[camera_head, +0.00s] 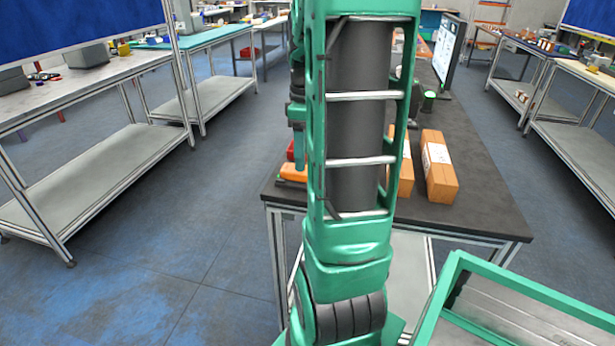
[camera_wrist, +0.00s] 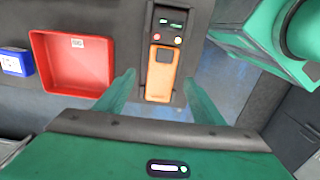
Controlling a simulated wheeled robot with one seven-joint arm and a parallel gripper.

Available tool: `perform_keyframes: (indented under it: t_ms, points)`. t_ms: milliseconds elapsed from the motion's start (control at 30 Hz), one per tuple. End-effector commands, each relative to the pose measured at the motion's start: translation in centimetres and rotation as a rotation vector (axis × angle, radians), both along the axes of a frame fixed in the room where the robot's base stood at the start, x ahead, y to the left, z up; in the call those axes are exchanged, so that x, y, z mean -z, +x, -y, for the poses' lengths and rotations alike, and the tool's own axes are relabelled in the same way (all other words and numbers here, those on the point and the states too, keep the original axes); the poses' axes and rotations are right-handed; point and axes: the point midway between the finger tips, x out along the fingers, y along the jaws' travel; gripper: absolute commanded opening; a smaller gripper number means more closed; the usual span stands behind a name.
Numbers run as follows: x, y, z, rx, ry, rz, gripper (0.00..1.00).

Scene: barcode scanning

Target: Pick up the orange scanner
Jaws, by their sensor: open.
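In the head view a bit of the orange scanner (camera_head: 292,173) shows at the near left corner of the table, partly hidden by my green arm. My gripper (camera_wrist: 165,88) is open in the wrist view, with one green finger on each side of the scanner's lower part. Nothing is held. I cannot tell how far above the scanner the fingers are.
A red bin (camera_wrist: 72,66) and a blue box (camera_wrist: 14,62) sit left of the scanner. The dark table (camera_head: 462,219) also holds cardboard boxes (camera_head: 439,170) and a monitor (camera_head: 446,50). The scanner is close to the table edge. Open floor (camera_head: 170,240) lies to the left.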

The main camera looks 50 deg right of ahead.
Motion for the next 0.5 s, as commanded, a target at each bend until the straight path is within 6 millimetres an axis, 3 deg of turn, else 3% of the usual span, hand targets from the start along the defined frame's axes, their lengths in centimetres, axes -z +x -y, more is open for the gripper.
perform_keyframes:
  t_ms: [300,500]
  points:
    - [4.0,0.1,-0.4,0.000,0.002,-0.002,0.62]
    - [5.1,0.1,-0.4,0.000,0.001,0.000,0.62]
